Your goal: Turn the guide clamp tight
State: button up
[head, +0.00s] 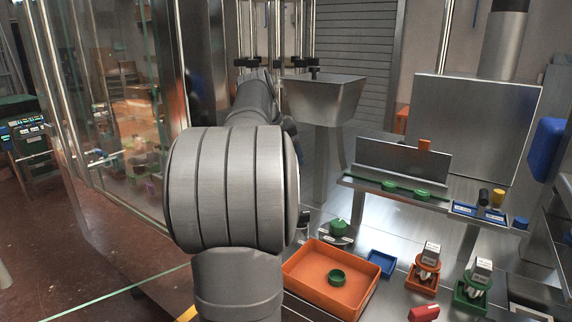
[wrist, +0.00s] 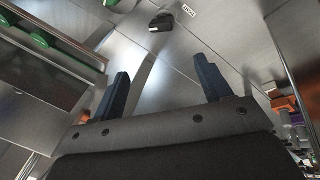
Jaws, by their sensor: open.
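My gripper (wrist: 161,68) is open in the wrist view, with its two dark blue fingers spread apart and nothing between them. A small black knob-like part (wrist: 161,22) sits on the bare metal surface beyond the fingertips, apart from them, beside a small white label (wrist: 188,10). I cannot tell for certain whether this is the guide clamp. In the head view, my arm fills the centre left and hides my gripper. Black clamp-like pieces (head: 247,62) show on the upright metal rods behind the arm.
An orange tray (head: 325,302) holds a green ring (head: 336,277). A blue tray (head: 381,264), an orange stand (head: 422,276) and a green stand (head: 472,290) are to its right. A raised metal shelf (head: 440,203) carries green pieces. A steel hopper (head: 325,98) stands behind.

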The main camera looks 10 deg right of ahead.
jog(key=m, duration=0.3)
jog(key=s+m, duration=0.1)
jog(key=m, duration=0.2)
jog(key=s+m+t, duration=0.1)
jog(key=m, duration=0.2)
jog(key=shift+d+r+m, duration=0.2)
jog(key=shift+r+m, duration=0.05)
jog(key=shift+m, duration=0.05)
jog(key=n, duration=0.4)
jog(key=w+n+g, duration=0.1)
jog(key=n, duration=0.3)
jog(key=w+n, duration=0.1)
jog(key=n, duration=0.3)
jog(key=shift+w+a+f, duration=0.2)
jog(key=shift+a+f, duration=0.05)
jog(key=shift+f, duration=0.1)
dwell(0.4)
dwell(0.4)
